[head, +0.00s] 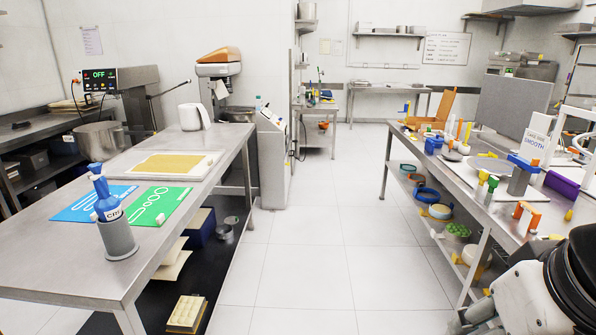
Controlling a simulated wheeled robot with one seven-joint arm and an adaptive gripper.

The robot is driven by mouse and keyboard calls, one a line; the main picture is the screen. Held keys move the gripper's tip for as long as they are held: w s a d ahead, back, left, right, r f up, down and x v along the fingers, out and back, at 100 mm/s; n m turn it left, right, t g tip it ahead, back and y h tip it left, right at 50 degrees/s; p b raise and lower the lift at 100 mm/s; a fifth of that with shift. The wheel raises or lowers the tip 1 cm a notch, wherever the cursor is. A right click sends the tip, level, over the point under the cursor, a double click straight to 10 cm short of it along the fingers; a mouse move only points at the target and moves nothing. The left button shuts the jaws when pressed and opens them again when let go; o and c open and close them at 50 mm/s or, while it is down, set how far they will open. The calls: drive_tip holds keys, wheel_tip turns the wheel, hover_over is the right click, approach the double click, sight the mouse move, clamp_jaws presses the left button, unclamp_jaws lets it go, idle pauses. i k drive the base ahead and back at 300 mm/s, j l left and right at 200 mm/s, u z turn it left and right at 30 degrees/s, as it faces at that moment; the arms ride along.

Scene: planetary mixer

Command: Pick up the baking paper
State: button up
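I cannot tell for sure which thing is the baking paper. A flat tan sheet (168,164) lies on a white tray or board (212,160) on the left steel table. Cream sheets or flat boxes (173,262) stick out from the shelf under that table. White and black links of my own arm fill the lower right corner, by the right table. My gripper's fingers do not show, and nothing is seen held.
The right table (452,170) is crowded with tools. The tiled floor (335,225) between them is clear.

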sight(180, 165)
drive_tip(key=i+u, duration=0.1)
drive_tip(key=i, duration=0.85)
drive_tip(key=i+l+u, duration=0.1)
drive_tip(key=i, duration=0.85)
drive_tip(key=i+u, duration=0.25)
drive_tip(key=i, duration=0.3)
drive_tip(key=i+u, duration=0.3)
drive_tip(key=i, duration=0.25)
drive_tip(key=i+l+u, duration=0.25)
drive_tip(key=i, duration=0.25)
drive_tip(key=i+l+u, duration=0.25)
drive_tip(key=i, duration=0.25)
